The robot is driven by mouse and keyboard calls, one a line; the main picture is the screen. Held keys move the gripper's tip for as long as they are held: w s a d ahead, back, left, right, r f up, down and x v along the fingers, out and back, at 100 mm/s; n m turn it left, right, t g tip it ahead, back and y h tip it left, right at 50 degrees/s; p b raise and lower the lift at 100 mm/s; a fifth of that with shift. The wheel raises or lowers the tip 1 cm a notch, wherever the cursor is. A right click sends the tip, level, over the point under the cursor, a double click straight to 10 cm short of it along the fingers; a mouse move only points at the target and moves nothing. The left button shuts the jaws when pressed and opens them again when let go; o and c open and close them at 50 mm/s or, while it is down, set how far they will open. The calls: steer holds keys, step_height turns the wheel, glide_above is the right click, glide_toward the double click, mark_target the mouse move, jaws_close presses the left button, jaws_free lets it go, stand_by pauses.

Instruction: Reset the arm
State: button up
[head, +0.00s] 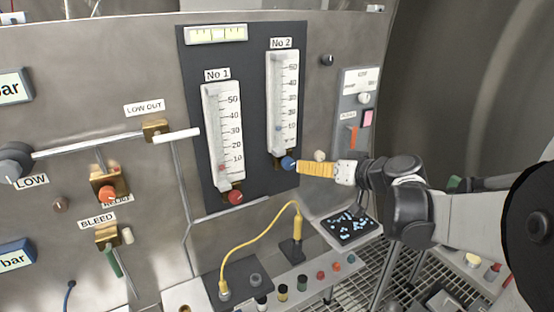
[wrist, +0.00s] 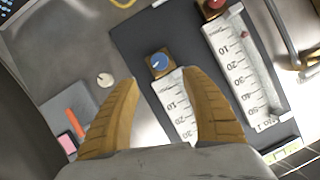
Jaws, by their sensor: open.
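My gripper (head: 305,168) is at the end of my arm, which reaches in from the right in the head view. Its yellow fingers point left toward the blue knob (head: 288,163) under the gauge No 2 (head: 283,95). In the wrist view my gripper (wrist: 160,85) is open, with its two fingers spread apart and nothing between them but the panel behind. The blue knob (wrist: 160,63) shows beyond the fingertips, near the middle. I cannot tell from the head view whether the fingers touch it.
Gauge No 1 (head: 222,130) with a red knob (head: 236,197) is to the left. A yellow cable (head: 255,238) arches over the bench below. A dark tray (head: 350,228) lies under my arm. A grey box (head: 355,115) is mounted on the wall at the right.

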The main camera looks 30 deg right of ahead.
steer(key=shift+s+r, duration=0.1)
steer(key=shift+s, duration=0.1)
stand_by(0.3)
steer(key=s+a+f+n+g+b, duration=0.1)
steer(key=a+f, duration=0.1)
steer(key=a, duration=0.3)
steer(key=s+a+f+g+b, duration=0.1)
steer(key=a+f+g, duration=0.15)
steer(key=a, duration=0.25)
steer(key=s+a+f+g+h+b, duration=0.1)
steer(key=s+a+f, duration=0.3)
steer(key=s, duration=0.3)
steer(key=s+a+f+n+g+h+b, duration=0.1)
steer(key=s+a+f+g+b, duration=0.1)
steer(key=s+a+f, duration=0.3)
steer(key=shift+s+a+f, duration=0.15)
steer(key=shift+s+a, duration=0.4)
steer(key=shift+s, duration=0.5)
